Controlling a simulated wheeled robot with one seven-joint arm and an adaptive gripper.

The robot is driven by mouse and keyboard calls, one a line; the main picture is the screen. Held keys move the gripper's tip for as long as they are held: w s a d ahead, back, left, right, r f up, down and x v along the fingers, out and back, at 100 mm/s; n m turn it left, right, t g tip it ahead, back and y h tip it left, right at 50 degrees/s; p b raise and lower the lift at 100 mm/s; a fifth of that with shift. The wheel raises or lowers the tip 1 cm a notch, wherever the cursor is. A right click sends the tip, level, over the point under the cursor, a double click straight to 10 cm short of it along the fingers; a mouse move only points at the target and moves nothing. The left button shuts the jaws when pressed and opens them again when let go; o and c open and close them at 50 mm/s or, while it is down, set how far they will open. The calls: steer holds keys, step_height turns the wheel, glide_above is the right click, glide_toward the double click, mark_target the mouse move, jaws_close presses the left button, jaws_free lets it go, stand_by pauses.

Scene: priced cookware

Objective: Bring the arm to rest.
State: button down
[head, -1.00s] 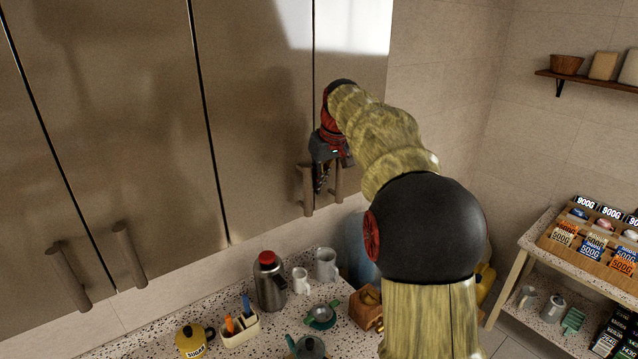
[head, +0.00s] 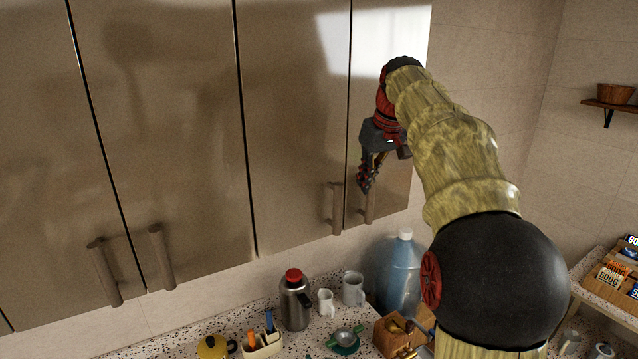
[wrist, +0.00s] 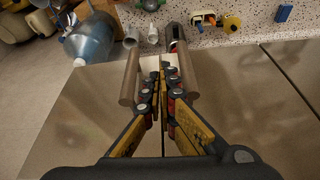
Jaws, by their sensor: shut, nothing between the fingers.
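My gripper (head: 366,186) hangs in front of the right-hand cabinet doors, close to their two wooden handles. Its fingers are shut with nothing between them. In the wrist view the gripper (wrist: 162,75) points down past the left handle (wrist: 131,78) and the right handle (wrist: 184,75), between the two. I cannot tell whether a finger touches either handle. In the head view the left handle (head: 337,208) and the right handle (head: 367,205) stand below and beside the fingers. The cabinet doors (head: 295,130) look closed.
Below the cabinet, the speckled counter (head: 225,327) holds a flask (head: 295,302), two mugs, a yellow sugar pot (head: 212,347) and a utensil caddy (head: 262,344). A shelf of priced packets (head: 615,275) is at right.

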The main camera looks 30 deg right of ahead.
step_height(320, 180, down, 10)
steer(key=s+r+m+b, duration=0.1)
steer(key=s+m, duration=0.1)
steer(key=m, duration=0.1)
steer(key=s+a+f+n+b, duration=0.1)
steer(key=s+a+f+b, duration=0.7)
steer(key=f, duration=0.5)
steer(key=s+a+f+n+b, duration=0.1)
steer(key=s+a+f+b, duration=0.8)
steer(key=a+f, duration=0.2)
steer(key=s+a+f+n+t+b, duration=0.1)
steer(key=s+a+f+n+b, duration=0.1)
steer(key=s+a+f+b, duration=0.7)
steer(key=shift+s+a+f, duration=0.15)
steer(key=shift+a+f, duration=0.25)
steer(key=shift+f, duration=2.65)
